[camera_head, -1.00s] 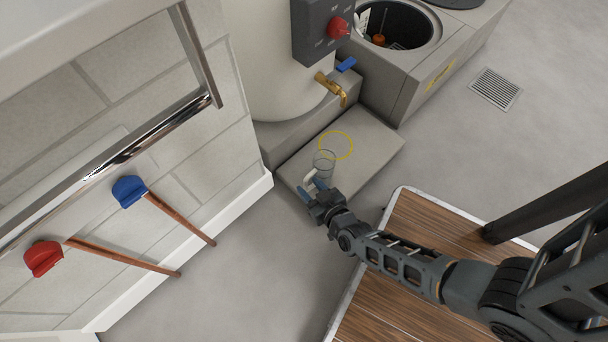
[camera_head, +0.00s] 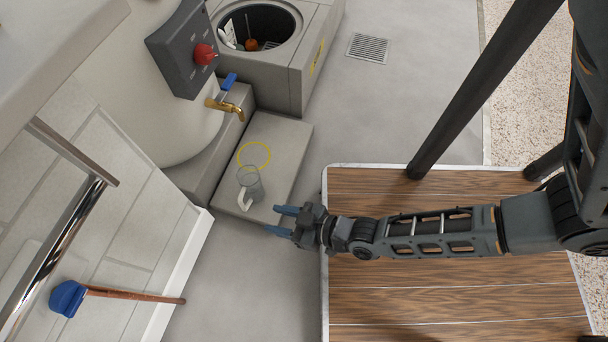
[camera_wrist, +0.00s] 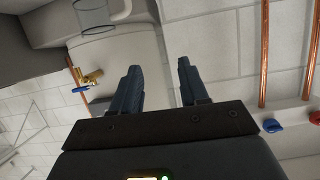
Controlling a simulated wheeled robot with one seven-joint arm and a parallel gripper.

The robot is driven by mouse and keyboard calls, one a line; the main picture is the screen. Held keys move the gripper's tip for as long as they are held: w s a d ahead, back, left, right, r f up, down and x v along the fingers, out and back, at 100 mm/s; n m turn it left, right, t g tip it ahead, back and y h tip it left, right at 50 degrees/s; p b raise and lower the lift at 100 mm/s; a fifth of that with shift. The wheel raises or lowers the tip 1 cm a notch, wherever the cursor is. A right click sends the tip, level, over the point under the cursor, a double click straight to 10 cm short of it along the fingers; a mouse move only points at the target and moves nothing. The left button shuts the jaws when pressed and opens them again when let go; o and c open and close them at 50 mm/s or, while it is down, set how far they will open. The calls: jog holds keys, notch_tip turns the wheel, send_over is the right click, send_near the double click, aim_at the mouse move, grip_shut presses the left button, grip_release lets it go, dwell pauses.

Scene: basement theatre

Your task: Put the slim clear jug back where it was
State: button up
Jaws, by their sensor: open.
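The slim clear jug (camera_head: 251,184) stands on the low grey step, just in front of a yellow ring (camera_head: 254,154) marked on it. Its white handle points toward the front left. In the wrist view the jug (camera_wrist: 92,12) shows at the top edge, partly cut off. My gripper (camera_head: 278,220) is open and empty, to the right and front of the jug, apart from it. Its two blue-grey fingers (camera_wrist: 158,82) have nothing between them in the wrist view.
A brass tap (camera_head: 226,106) with a blue lever juts from the white tank above the step (camera_head: 285,150). A grey block with a round opening (camera_head: 262,28) stands behind. A wooden platform (camera_head: 430,290) lies right, with dark posts.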

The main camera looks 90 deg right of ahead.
jog(key=s+a+r+n+y, duration=0.2)
jog(key=s+r, duration=0.1)
jog(key=r, duration=1.2)
jog(key=s+a+r+n+t+y, duration=0.1)
jog(key=s+a+r+y, duration=0.1)
jog(key=r, duration=1.3)
jog(key=shift+s+a+r+n, duration=0.25)
jog(key=shift+s+n, duration=0.15)
jog(key=shift+s, duration=0.15)
